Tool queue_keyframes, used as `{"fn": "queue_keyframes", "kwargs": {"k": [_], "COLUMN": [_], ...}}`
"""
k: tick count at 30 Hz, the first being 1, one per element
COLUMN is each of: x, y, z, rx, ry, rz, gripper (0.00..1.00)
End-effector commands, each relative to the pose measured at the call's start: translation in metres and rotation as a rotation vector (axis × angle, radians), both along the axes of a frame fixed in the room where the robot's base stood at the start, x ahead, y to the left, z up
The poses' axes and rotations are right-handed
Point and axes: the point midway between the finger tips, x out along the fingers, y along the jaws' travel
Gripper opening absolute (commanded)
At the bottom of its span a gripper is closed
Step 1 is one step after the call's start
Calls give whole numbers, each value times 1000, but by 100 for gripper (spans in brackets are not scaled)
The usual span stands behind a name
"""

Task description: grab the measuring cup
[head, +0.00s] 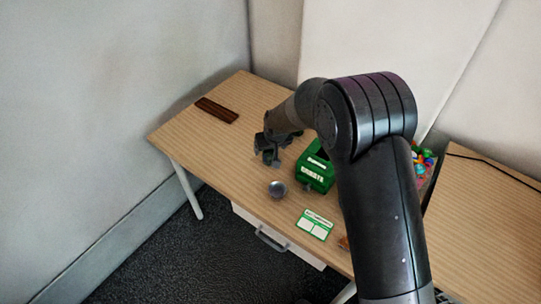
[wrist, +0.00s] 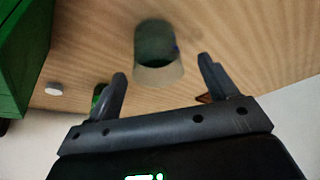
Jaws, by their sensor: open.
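The measuring cup (head: 277,188) looks like a small grey round cup near the front edge of the wooden table in the head view. In the wrist view a cup with a dark greenish inside and a pale lower part (wrist: 158,72) lies ahead of my gripper, roughly between the lines of its two fingers. My gripper (head: 268,153) is above the table, behind the cup in the head view. In the wrist view my gripper (wrist: 163,82) is open, with nothing between its fingers. The cup looks apart from both fingers.
A green donation box (head: 315,173) stands right of the cup; its side fills the wrist view's left edge (wrist: 22,55). A green-and-white card (head: 314,224) lies at the front. A dark brown slatted thing (head: 216,110) lies back left. Colourful items (head: 423,160) sit right.

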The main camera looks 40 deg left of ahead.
Motion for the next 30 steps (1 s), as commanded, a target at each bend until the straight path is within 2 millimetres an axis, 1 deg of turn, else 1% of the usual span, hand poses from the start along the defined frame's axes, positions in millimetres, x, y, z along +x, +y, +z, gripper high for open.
{"fn": "queue_keyframes", "kwargs": {"k": [1,6,9,12,19,20,30], "x": [2,9,12,13,14,14,13], "y": [1,8,12,13,13,13,13], "z": [-7,-29,-37,-42,-43,-43,-42], "rx": [-2,-3,-1,-1,0,0,0], "ry": [2,3,1,0,0,0,0], "rz": [0,-1,-1,-1,-1,0,0], "gripper": [78,78,78,78,78,77,49]}}
